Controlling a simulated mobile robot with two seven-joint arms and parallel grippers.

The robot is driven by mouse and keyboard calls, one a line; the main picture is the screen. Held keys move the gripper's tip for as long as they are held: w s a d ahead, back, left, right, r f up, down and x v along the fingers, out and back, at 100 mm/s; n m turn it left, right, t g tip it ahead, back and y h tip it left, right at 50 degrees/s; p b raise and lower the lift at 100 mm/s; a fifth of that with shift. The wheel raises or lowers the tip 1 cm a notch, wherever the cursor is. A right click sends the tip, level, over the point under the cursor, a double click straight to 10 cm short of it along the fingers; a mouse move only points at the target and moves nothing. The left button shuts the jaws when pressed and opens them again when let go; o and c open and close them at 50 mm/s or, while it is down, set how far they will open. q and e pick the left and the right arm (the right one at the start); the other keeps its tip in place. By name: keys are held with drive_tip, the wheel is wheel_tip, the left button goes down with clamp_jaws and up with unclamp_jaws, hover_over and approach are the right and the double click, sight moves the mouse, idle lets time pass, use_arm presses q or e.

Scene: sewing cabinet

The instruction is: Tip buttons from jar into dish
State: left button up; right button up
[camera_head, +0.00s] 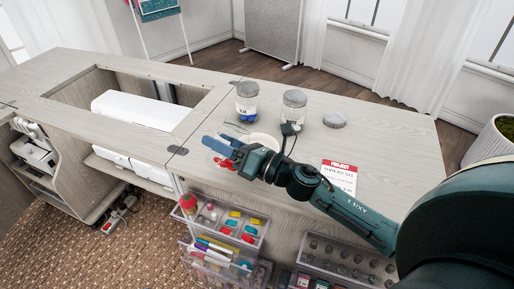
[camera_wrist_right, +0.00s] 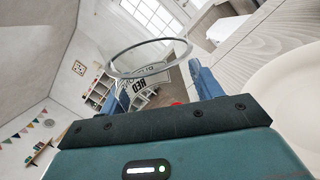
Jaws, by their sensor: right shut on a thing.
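My right gripper (camera_head: 222,148) is shut on a clear glass jar, low over the front part of the cabinet top. My left gripper is not in view.
A red-and-white project card (camera_head: 340,176) lies near my forearm. An open well with a white machine (camera_head: 140,110) is at left.

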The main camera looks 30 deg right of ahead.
drive_tip(key=shift+m+t, duration=0.4)
drive_tip(key=shift+m, duration=0.7)
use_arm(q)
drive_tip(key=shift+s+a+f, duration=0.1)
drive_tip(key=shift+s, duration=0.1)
use_arm(e)
drive_tip(key=shift+m, duration=0.9)
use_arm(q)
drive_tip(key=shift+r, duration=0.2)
use_arm(e)
drive_tip(key=shift+r+t+h, duration=0.15)
drive_tip(key=shift+t+h, duration=0.15)
drive_tip(key=shift+h, duration=0.1)
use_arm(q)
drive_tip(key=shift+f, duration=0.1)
use_arm(e)
drive_tip(key=shift+r+m, duration=0.1)
drive_tip(key=shift+m, duration=0.3)
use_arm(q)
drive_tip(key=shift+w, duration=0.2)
use_arm(e)
drive_tip(key=shift+r+m, duration=0.25)
drive_tip(key=shift+m, duration=0.15)
drive_tip(key=shift+m, duration=0.3)
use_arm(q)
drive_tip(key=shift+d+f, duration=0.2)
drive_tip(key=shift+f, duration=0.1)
